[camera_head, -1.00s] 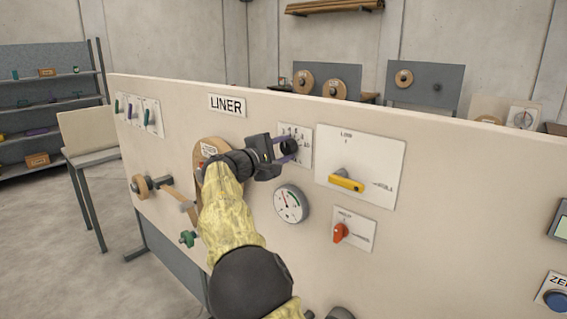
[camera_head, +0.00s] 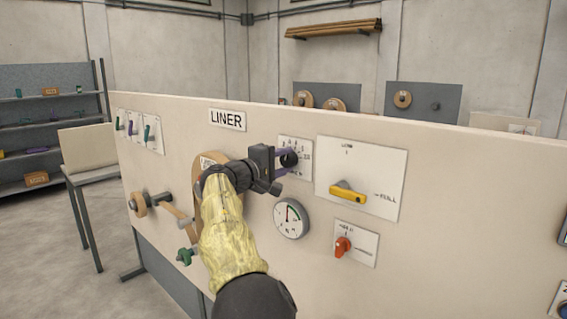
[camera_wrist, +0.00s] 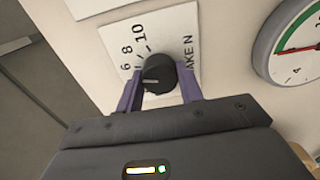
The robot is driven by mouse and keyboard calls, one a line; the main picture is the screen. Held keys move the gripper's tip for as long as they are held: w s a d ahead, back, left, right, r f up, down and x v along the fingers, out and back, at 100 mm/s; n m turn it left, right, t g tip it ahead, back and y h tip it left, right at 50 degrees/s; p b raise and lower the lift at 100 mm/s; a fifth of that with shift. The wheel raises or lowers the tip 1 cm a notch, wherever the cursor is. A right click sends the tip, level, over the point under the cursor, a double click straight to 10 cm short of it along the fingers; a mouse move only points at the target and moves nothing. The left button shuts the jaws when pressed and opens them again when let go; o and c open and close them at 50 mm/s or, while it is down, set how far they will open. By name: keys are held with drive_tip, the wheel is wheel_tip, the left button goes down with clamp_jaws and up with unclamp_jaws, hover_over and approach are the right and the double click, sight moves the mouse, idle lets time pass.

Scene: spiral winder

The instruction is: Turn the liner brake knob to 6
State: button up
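The liner brake knob (camera_wrist: 158,74) is black and round, on a white dial plate (camera_wrist: 122,31) with 6, 8 and 10 visible in the wrist view. A pale mark shows on the knob's face; I cannot tell which number it points to, as the lower numbers are hidden by my gripper. In the head view the knob (camera_head: 289,159) sits right of the LINER sign. My gripper (camera_wrist: 160,88) has its purple fingers on both sides of the knob, seemingly touching it.
A round gauge (camera_head: 291,218) sits just below the dial plate. A yellow lever (camera_head: 347,194) and a red knob (camera_head: 343,246) are to the right. A wooden disc (camera_head: 205,165) and several switches (camera_head: 138,130) are to the left.

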drive_tip(key=o, duration=0.4)
drive_tip(key=shift+f, duration=0.1)
drive_tip(key=shift+o, duration=0.2)
drive_tip(key=b+v, duration=0.2)
drive_tip(key=v, duration=1.5)
drive_tip(key=shift+s+a, duration=0.15)
